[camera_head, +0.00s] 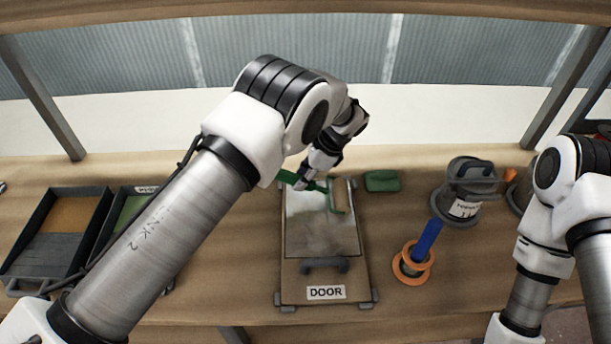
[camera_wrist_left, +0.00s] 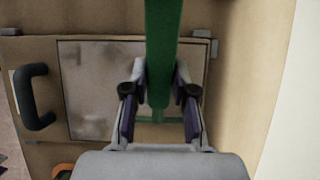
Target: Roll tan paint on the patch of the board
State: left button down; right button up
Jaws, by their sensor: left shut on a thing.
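The board (camera_head: 290,270), labelled DOOR, lies on the bench with a dark handle near its front. My left gripper (camera_head: 312,178) is shut on a green paint roller (camera_head: 337,211) over the far end of the patch. In the left wrist view, the green handle (camera_wrist_left: 163,45) runs between the fingers of the gripper (camera_wrist_left: 158,105), and the patch (camera_wrist_left: 95,85) lies below. I cannot tell whether the roller touches the board. The right gripper is out of view.
A tray with tan paint (camera_head: 75,214) stands at the far left; a tray with green paint (camera_head: 128,212) is beside it, partly behind my left arm. A green block (camera_head: 381,181), a blue-handled orange item (camera_head: 414,262) and a dark canister (camera_head: 466,192) stand right of the board.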

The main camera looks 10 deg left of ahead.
aim_at(289, 173)
pick_arm(q)
jog(key=shift+s+a+p, duration=0.2)
jog(key=shift+s+a, duration=0.1)
jog(key=shift+a, duration=0.6)
jog(key=shift+s+a+p, duration=0.15)
jog(key=shift+s+a, duration=0.1)
jog(key=shift+a, duration=0.65)
jog(key=shift+a, duration=0.1)
jog(key=a, duration=0.1)
jog(key=s+a+p, duration=0.1)
jog(key=a, duration=0.1)
jog(key=shift+a+r, duration=0.1)
jog(key=shift+a, duration=0.2)
jog(key=shift+s+a, duration=0.1)
jog(key=shift+a, duration=0.25)
jog(key=a, duration=0.2)
jog(key=s+a, duration=0.1)
jog(key=a, duration=0.1)
jog(key=shift+s+a, duration=0.2)
jog(key=shift+a, duration=0.1)
